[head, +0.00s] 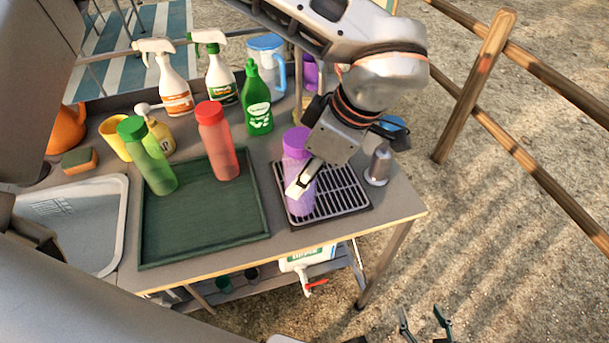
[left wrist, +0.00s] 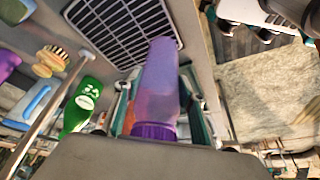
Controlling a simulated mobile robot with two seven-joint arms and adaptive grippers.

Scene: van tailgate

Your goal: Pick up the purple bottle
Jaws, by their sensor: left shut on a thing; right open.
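The purple bottle (head: 296,146), with a purple cap, is upright over the black drying rack (head: 348,193) on the counter. My left gripper (head: 300,184) is shut on its body from the side; its arm reaches across the top of the head view. In the left wrist view the bottle (left wrist: 158,90) lies between the fingers, cap end nearest the camera. I cannot tell whether its base touches the rack. My right gripper (head: 425,326) is open and empty at the bottom right, over the ground.
A red bottle (head: 217,145) and a green bottle (head: 147,158) stand on the green tray (head: 205,234). A green soap bottle (head: 257,102), spray bottles and a blue-lidded jug (head: 268,60) stand behind. A metal shaker (head: 378,165) stands right of the rack. A wooden fence (head: 478,80) is at right.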

